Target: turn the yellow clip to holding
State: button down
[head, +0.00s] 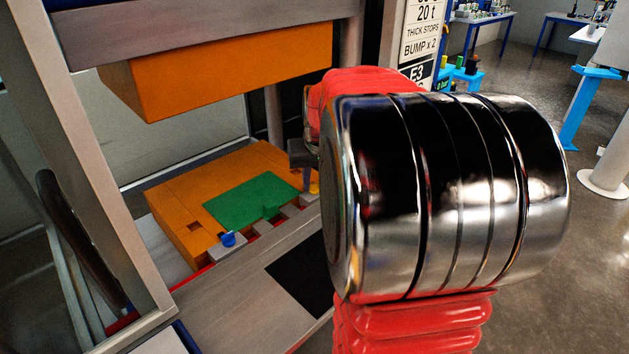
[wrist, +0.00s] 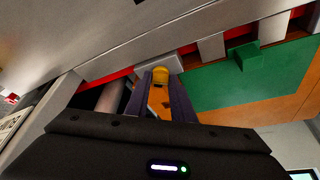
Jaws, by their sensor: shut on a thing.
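The yellow clip (head: 314,188) is at the right end of the front edge of the orange lower block (head: 178,212), mostly hidden by my arm and gripper in the head view. In the wrist view the yellow clip (wrist: 160,74) shows between my dark fingertips. My gripper (wrist: 161,88) is shut on it, with one finger on each side. In the head view only a grey part of my gripper (head: 302,158) shows, above the clip. How far the clip is turned cannot be told clearly.
A green plate (head: 245,195) lies on the lower block, with a green clip (head: 270,211) and a blue clip (head: 228,240) along the same front edge. An orange upper block (head: 220,70) hangs above with an open gap. A black patch (head: 305,272) lies in front.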

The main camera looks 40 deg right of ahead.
jog(key=shift+d+n+t+y, duration=0.15)
jog(key=shift+n+y, duration=0.45)
jog(key=shift+n, duration=1.05)
jog(key=shift+d+n+t+y, duration=0.1)
jog(key=shift+n+t+y, duration=0.35)
jog(key=shift+n, duration=1.2)
jog(key=shift+y, duration=0.25)
jog(key=c, duration=1.5)
grip_release()
jog(key=shift+g, duration=0.3)
jog(key=v, duration=1.3)
jog(key=shift+s+r, duration=0.25)
jog(key=shift+r, duration=0.05)
